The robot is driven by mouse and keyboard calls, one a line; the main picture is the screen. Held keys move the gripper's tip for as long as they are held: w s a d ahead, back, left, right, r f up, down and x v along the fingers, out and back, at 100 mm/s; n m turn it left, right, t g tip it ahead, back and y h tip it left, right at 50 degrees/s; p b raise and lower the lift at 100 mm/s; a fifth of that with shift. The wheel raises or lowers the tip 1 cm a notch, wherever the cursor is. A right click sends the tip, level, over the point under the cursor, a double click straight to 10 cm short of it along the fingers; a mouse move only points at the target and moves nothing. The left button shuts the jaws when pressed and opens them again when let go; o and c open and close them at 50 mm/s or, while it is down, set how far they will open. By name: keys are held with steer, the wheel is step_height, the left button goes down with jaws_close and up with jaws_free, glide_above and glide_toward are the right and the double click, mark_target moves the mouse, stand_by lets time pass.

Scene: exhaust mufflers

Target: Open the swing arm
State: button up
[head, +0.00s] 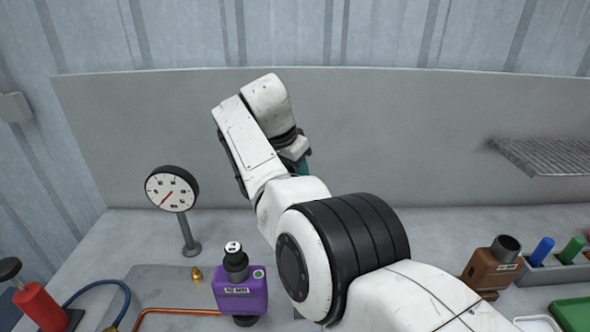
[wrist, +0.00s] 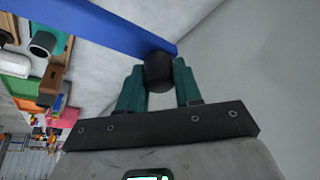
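In the wrist view, a long blue bar (wrist: 100,25), which looks like the swing arm, runs from the upper left to the top middle. A black cylindrical knob (wrist: 158,72) sits at its right end. My gripper (wrist: 159,78) has its two teal fingers on either side of the knob, and both appear to touch it. In the head view, my arm hides the bar and the knob, and only a small teal part of my gripper (head: 302,160) shows beyond the wrist.
A round gauge (head: 172,190) stands on the bench at left. A purple box (head: 242,292) with a black top is left of my arm. A brown block (head: 490,268) and a rack with coloured pegs (head: 560,268) are at right. A grey shelf (head: 545,156) juts from the back panel.

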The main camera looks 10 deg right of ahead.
steer(key=o, duration=0.4)
steer(key=b+v, duration=0.2)
steer(key=v, duration=0.8)
steer(key=shift+r, duration=0.4)
